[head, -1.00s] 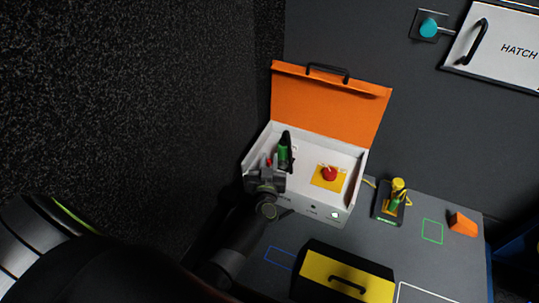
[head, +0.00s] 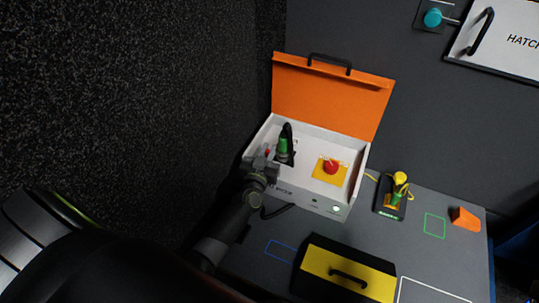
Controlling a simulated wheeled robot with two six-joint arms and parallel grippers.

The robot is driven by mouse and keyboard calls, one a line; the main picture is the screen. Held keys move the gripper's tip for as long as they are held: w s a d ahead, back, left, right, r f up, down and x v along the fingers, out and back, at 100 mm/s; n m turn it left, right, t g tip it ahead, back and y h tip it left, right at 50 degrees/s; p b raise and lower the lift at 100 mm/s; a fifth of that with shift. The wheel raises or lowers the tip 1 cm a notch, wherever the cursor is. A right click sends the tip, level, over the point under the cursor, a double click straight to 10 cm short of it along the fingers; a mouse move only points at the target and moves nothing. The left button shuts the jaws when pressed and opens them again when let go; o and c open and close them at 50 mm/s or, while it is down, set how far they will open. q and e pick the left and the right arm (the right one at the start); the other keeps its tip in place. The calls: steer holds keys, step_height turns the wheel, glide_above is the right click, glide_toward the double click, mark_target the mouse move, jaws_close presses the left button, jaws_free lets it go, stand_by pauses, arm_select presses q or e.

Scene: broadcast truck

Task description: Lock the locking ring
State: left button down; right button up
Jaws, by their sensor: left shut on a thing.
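The open white case (head: 352,190) with an orange lid stands on the table. Inside, at the left, is a black plug with a green ring band (head: 284,146), upright on a dark base. My left gripper (head: 263,163) is at the case's left front, left of and below the plug in the head view, apart from the green band. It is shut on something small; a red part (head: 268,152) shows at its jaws. The jaws hide most of this part, so I cannot tell its shape. My right gripper is not in view.
A red button on a yellow plate (head: 331,168) sits in the case. A black pad with a yellow-green device (head: 397,197), an orange block (head: 465,219) and a yellow-black box (head: 345,272) are on the table. A dark wall (head: 130,100) is close at left.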

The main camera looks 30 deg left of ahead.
arm_select(q)
steer(key=shift+w+a+f+h, duration=0.1)
steer(key=shift+h, duration=0.3)
steer(key=shift+m, duration=0.4)
steer(key=c, duration=1.7)
jaws_free()
steer(key=shift+c, duration=0.2)
